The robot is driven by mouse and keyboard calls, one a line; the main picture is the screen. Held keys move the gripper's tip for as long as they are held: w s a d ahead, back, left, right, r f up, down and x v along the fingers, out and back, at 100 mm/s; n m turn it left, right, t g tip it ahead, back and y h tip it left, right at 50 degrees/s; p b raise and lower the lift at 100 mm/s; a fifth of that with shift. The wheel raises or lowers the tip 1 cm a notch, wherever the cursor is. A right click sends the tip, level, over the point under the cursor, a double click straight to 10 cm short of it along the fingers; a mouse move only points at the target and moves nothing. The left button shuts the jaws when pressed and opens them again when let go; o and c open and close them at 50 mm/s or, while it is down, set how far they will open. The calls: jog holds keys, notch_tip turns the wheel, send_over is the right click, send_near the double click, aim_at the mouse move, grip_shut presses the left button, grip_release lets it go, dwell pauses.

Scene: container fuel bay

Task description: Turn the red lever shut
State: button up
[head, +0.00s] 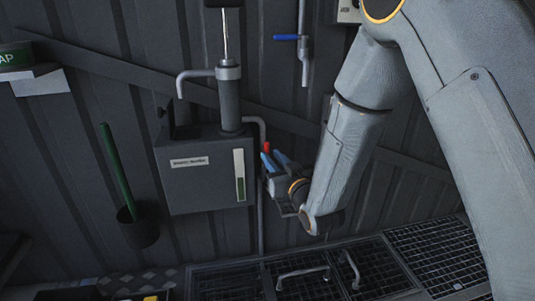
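A small piece of the red lever (266,148) shows beside the thin grey pipe, just right of the grey pump box. The rest of the lever is hidden behind my gripper. My gripper (274,162) is at the lever, with its blue-grey fingers overlapping it in the picture. I cannot tell whether the fingers touch the lever or how far they are apart.
The pump box (205,185) with its upright cylinder stands close left of my gripper. A blue-handled valve (286,37) is on a pipe above. A green rod stands in a dark holder (138,230) at left. Metal gratings with handles (300,273) lie below.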

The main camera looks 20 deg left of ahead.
aim_at(268, 152)
jog(key=shift+b+x, duration=0.4)
jog(key=shift+x, duration=2.2)
grip_shut()
